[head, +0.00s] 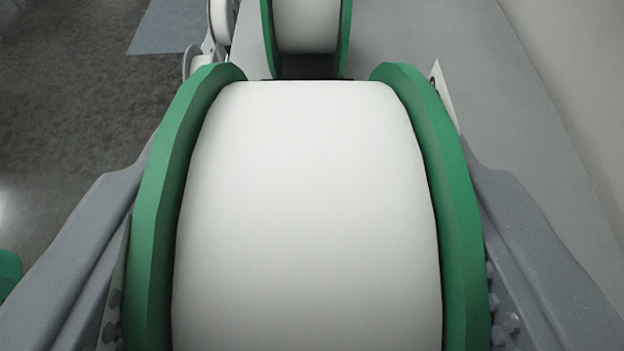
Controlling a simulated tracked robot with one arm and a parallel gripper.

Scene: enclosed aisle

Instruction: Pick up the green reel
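A large reel with green flanges and a white drum (308,210) fills the middle of the head view, close to the camera. My gripper (308,165) has one grey finger on each side of it. Both fingers lie against the outer faces of the green flanges, so the gripper looks shut on this green reel. The reel's underside is hidden, so I cannot tell whether it is clear of the surface below. A second green-flanged reel with a white drum (306,25) stands farther back at the top, partly cut off.
A grey ledge (520,110) runs along the right beside a pale wall (585,70). A small white card (442,95) shows behind the right flange. Grey-white parts (213,45) stand at the top left. Dark floor (80,110) with a blue patch (172,25) lies left. A green object (8,272) shows at the left edge.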

